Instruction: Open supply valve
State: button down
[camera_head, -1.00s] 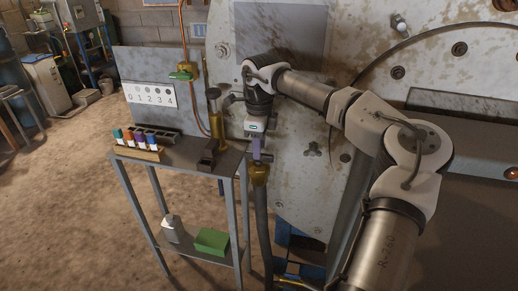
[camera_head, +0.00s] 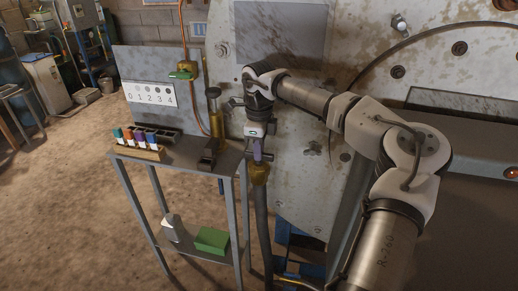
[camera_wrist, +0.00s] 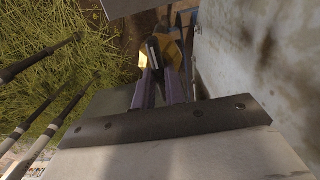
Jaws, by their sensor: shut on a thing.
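A brass valve (camera_head: 259,174) sits on top of a dark vertical hose, right of the small metal stand and in front of the big pale vessel. My gripper (camera_head: 257,154) points down right above this valve, its purple fingers meeting the valve's top. In the wrist view my gripper (camera_wrist: 163,88) is shut on a dark narrow handle (camera_wrist: 154,55), with the yellow brass body (camera_wrist: 172,45) of the valve beyond it. The fingers hide part of the handle, so its exact angle is hard to tell. A second brass fitting with a green handle (camera_head: 182,75) is on the back panel.
A 0–4 scale card (camera_head: 150,95) is behind. The vessel wall (camera_head: 310,190) is close on the right.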

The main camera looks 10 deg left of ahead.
jog(key=shift+m, duration=0.3)
jog(key=m, duration=0.9)
jog(key=m+b, duration=0.1)
jog(key=m, duration=0.3)
jog(key=shift+m, duration=0.3)
jog(key=shift+m+b, duration=0.4)
jog(key=shift+m, duration=1.7)
jog(key=c, duration=1.5)
grip_release()
jog(key=shift+o, duration=0.2)
